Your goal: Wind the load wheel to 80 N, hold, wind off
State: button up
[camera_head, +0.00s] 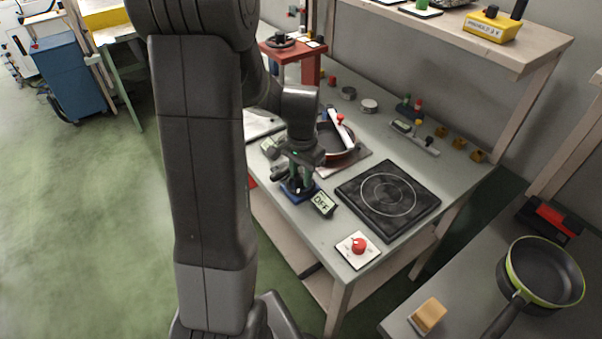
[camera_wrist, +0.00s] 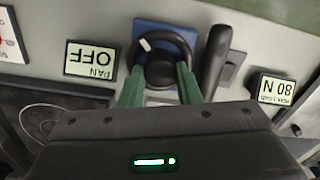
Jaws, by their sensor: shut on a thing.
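The load wheel (camera_wrist: 163,70) is a black wheel with a white mark on its rim, over a blue base (camera_head: 290,190). My gripper (camera_head: 298,180) is over it, and in the wrist view its green fingers (camera_wrist: 159,82) are shut on the wheel. In the head view my gripper mostly hides the wheel. A display (camera_wrist: 276,90) reads 80 N, upside down in the wrist view. Another display (camera_wrist: 91,59) reads PAN OFF; it also shows in the head view (camera_head: 322,203).
A black hob plate (camera_head: 425,203) and a red knob on a white plate (camera_head: 358,246) are right of the wheel. A dark handle-like part (camera_wrist: 214,62) lies close beside the wheel. A green-rimmed pan (camera_head: 543,272) and a tan block (camera_head: 428,316) are on the right bench.

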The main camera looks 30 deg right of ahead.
jog(key=n, duration=1.4)
jog(key=shift+w+n+b, duration=0.1)
jog(key=shift+n+b, duration=0.2)
jog(key=n, duration=0.6)
jog(key=shift+r, duration=0.1)
jog(key=n, duration=0.5)
jog(key=shift+n, duration=0.3)
jog(key=o, duration=1)
jog(key=shift+a, duration=0.1)
